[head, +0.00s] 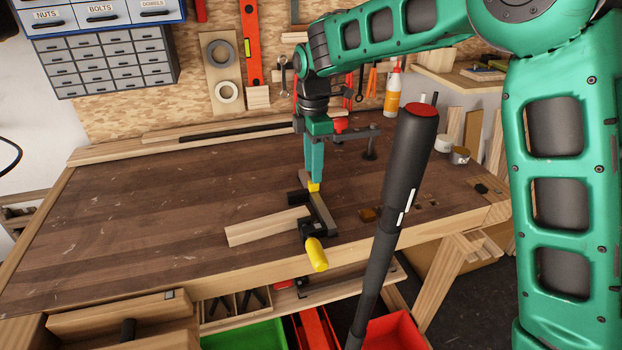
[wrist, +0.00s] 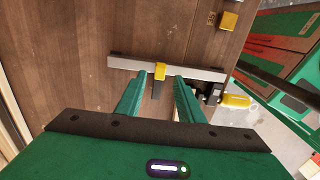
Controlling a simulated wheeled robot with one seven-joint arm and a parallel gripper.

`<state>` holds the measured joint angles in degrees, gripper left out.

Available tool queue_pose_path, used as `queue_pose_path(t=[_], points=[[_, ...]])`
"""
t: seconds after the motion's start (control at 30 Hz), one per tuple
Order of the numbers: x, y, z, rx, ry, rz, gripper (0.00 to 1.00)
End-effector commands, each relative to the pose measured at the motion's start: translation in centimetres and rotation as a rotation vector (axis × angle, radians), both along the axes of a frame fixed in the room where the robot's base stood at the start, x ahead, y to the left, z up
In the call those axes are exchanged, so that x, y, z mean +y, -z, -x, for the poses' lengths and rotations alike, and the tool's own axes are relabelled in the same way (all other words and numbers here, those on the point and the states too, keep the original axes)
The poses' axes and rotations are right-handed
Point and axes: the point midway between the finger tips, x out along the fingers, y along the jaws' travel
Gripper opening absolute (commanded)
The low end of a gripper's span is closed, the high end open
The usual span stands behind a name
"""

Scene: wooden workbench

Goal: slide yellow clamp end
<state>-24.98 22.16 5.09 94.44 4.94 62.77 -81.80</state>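A bar clamp lies near the front edge of the workbench, with a grey bar (head: 323,214) and a yellow handle (head: 316,254) toward the edge. Its yellow clamp end (head: 314,187) is at the far part of the bar. In the wrist view the bar (wrist: 205,73) runs across the picture, with the yellow end (wrist: 160,71) on it and the handle (wrist: 236,101) at right. My gripper (wrist: 161,80) is open, pointing down, its green fingers on either side of the yellow end with gaps showing. Whether the fingers touch the bar is unclear.
A wooden strip (head: 265,225) lies left of the clamp. The bench's left side is clear. My dark column crosses the head view at right of the clamp.

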Motion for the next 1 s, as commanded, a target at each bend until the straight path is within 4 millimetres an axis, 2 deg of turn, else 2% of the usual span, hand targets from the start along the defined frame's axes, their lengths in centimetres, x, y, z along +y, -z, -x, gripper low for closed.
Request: queue_pose_path(t=[0.1,0.3,0.67,0.8,1.0], points=[[-0.1,1.8,0.0,0.002,0.001,0.001,0.34],[0.0,3.6,0.0,0.001,0.001,0.0,0.34],[0.0,4.0,0.0,-0.001,0.001,0.0,0.34],[0.0,4.0,0.0,0.0,0.002,0.0,0.01],[-0.1,4.0,-0.1,0.0,0.003,0.0,0.0]])
